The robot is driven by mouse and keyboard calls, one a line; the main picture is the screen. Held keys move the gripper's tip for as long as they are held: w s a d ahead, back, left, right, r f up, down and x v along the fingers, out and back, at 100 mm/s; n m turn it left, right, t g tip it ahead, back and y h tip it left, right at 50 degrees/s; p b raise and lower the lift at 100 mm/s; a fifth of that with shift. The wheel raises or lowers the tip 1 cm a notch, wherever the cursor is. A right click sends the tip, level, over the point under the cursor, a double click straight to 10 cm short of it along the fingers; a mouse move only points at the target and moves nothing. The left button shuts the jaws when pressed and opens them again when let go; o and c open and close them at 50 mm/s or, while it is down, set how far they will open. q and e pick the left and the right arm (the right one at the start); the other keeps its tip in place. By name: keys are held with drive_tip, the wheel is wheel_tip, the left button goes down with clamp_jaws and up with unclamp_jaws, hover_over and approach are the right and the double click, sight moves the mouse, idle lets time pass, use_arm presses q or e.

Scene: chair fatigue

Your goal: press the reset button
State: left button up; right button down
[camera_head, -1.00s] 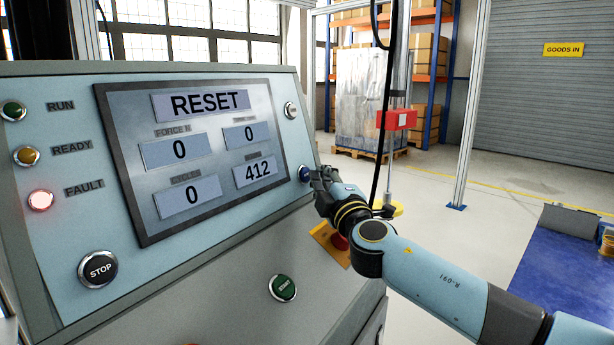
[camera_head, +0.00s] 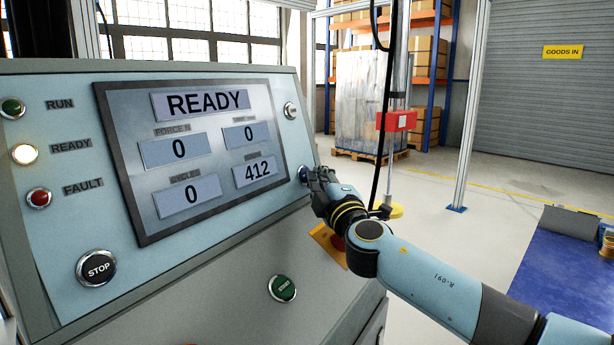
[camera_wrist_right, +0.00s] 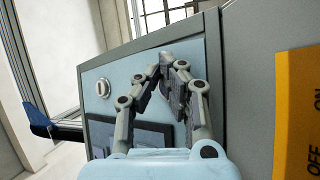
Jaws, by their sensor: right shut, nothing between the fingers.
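The blue reset button (camera_head: 303,174) sits on the control panel (camera_head: 215,240), at the right of the screen's lower edge. My right gripper (camera_head: 311,178) is shut and empty, its fingertips right at this button and partly covering it. Whether they touch it I cannot tell. In the right wrist view the closed fingers (camera_wrist_right: 173,66) point at the panel face and hide the button. The screen (camera_head: 200,104) reads READY, with 412 in one field. My left gripper is not in view.
A black STOP button (camera_head: 97,268) and a green START button (camera_head: 282,288) are on the console. A black cable (camera_head: 382,130) hangs close behind the wrist.

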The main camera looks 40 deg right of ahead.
drive_tip(key=shift+s, duration=0.1)
drive_tip(key=shift+s+d+r, duration=0.2)
drive_tip(key=shift+s, duration=0.4)
drive_tip(key=s, duration=0.1)
drive_tip(key=s+d, duration=0.1)
drive_tip(key=s, duration=0.1)
drive_tip(key=s+r, duration=0.1)
drive_tip(key=shift+s+d+r+p, duration=0.1)
drive_tip(key=shift+s+d+p, duration=0.1)
drive_tip(key=shift+s+p, duration=0.15)
idle(0.7)
